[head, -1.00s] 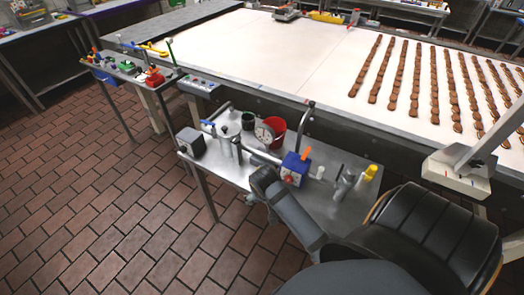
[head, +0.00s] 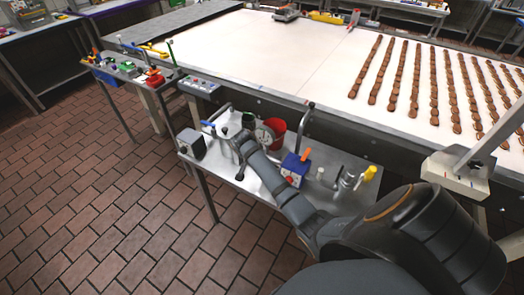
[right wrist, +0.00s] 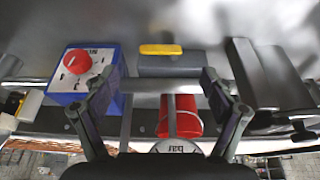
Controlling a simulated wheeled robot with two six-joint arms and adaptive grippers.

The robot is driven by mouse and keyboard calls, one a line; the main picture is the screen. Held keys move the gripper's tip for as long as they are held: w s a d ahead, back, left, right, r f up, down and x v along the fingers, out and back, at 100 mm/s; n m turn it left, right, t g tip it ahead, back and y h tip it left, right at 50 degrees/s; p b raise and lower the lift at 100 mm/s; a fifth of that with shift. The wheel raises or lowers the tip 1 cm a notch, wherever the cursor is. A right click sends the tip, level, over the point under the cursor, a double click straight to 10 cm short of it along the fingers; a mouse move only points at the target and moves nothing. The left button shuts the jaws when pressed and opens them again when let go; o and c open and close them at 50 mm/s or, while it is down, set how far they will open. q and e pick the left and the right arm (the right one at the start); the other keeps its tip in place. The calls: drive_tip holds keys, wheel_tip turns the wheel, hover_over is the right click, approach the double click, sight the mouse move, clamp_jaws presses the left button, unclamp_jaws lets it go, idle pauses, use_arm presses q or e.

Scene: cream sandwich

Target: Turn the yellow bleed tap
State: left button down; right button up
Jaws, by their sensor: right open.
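In the right wrist view, a yellow bar-shaped handle (right wrist: 160,49) lies on a grey block, ahead of and between my right gripper's fingertips (right wrist: 160,86). It looks apart from both fingers. I do not make it out in the head view, where my arm covers part of the shelf. My right gripper (head: 240,158) is open with nothing between its fingers, over the left part of the steel shelf (head: 222,178). A different yellow-topped fitting (head: 370,173) stands at the shelf's right end. I cannot tell from looks alone which is the bleed tap. My left gripper is out of view.
A blue box (head: 294,166) with a red knob (right wrist: 77,62) and orange lever stands beside the gripper. A red bucket (head: 278,128) and a round gauge (head: 264,135) are close behind. A dark box (head: 191,142) stands at the shelf's left end. The conveyor edge overhangs behind.

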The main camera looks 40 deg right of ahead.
drive_tip(key=x, duration=0.6)
drive_tip(key=shift+w+d+f, duration=0.1)
drive_tip(key=shift+d+f, duration=0.05)
drive_tip(key=c, duration=1.2)
